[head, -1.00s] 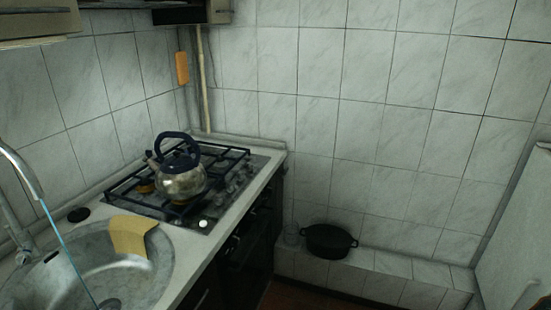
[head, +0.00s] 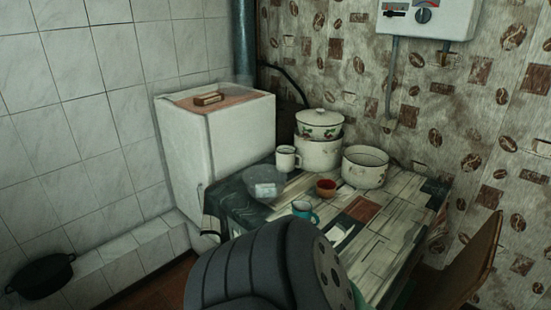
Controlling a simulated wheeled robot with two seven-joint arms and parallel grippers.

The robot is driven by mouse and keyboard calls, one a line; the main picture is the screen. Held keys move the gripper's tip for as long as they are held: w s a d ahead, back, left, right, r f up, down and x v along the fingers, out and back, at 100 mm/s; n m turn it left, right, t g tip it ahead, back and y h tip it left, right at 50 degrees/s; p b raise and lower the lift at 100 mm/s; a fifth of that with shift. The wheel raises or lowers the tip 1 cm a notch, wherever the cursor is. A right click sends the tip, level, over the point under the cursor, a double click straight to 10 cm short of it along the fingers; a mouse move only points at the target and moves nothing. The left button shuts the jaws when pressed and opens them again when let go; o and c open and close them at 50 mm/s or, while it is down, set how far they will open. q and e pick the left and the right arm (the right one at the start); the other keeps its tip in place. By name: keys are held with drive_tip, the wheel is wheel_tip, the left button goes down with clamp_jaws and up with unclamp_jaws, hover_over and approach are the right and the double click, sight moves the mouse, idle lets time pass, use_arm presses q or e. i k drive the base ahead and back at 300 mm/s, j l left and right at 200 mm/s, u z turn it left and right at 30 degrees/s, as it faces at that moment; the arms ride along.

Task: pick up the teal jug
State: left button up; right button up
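In the head view a small teal jug (head: 304,210) stands near the left front part of the table (head: 385,235). It is partly hidden by a dark grey rounded piece in the foreground, which covers the table's near edge. A red-brown cup (head: 326,188) stands just behind the jug. A glass bowl (head: 264,185) with something pale in it is behind and to the left. Neither of my grippers shows in this view.
Enamel pots (head: 318,152), a large open pot (head: 365,166) and a white mug (head: 287,158) crowd the table's back. A small fridge (head: 240,140) stands behind at left. A wooden chair (head: 474,262) is at right. A black pot (head: 40,276) sits on the tiled ledge.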

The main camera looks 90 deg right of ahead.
sight(301, 208)
drive_tip(key=k+z, duration=0.1)
drive_tip(key=z, duration=1.45)
